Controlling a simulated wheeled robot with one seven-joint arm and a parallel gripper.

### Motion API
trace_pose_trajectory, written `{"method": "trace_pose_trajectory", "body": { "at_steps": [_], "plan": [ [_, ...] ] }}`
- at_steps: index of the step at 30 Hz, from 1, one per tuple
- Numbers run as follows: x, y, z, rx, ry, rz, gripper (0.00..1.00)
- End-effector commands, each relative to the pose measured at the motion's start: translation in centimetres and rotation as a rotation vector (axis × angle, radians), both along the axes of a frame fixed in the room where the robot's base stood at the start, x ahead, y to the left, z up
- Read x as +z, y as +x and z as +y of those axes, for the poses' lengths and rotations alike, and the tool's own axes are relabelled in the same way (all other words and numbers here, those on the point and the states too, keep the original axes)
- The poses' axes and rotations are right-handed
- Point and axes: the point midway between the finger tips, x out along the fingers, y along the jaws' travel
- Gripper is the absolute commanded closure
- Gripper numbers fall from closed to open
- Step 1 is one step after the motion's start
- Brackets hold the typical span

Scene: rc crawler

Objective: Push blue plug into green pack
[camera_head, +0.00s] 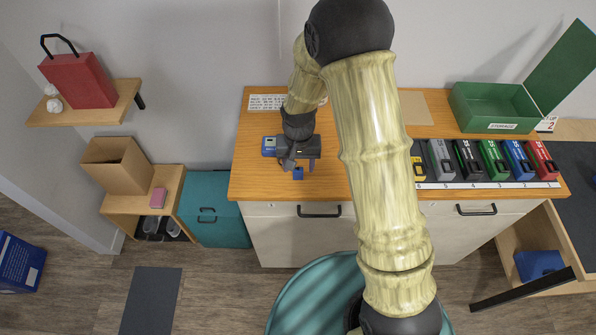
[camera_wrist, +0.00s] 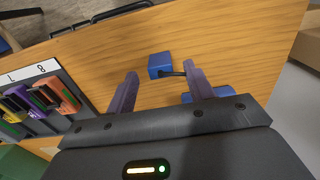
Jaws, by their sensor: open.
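The blue plug (camera_head: 298,174) is a small block near the front edge of the wooden counter. In the wrist view the blue plug (camera_wrist: 159,65) lies beyond my fingertips, roughly between them, with a short black cable behind it. My gripper (camera_head: 300,167) is open above the counter, fingers pointing down at the plug; contact is not visible. The green pack (camera_head: 493,160) stands in the row of packs at the right of the counter, between a black and a blue pack.
A blue device (camera_head: 269,146) sits left of my gripper. A numbered strip (camera_head: 480,185) runs before the packs. An open green storage box (camera_head: 490,105) stands behind them. My arm hides the counter's middle; in the wrist view, further coloured packs (camera_wrist: 40,98) stand at the left.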

Motion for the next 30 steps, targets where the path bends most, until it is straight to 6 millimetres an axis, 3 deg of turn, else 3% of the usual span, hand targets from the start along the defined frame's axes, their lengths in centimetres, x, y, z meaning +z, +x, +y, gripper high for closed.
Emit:
{"method": "trace_pose_trajectory", "body": {
  "at_steps": [9, 24, 25, 30],
  "plan": [
    [-3.1, -0.3, 0.1, -0.001, -0.001, 0.0, 0.47],
    [-3.1, -0.2, 0.2, -0.001, 0.0, -0.001, 0.47],
    [-3.1, -0.2, 0.2, -0.001, 0.0, -0.001, 0.49],
    [-3.1, -0.2, 0.2, -0.001, 0.0, -0.001, 0.83]
  ]
}}
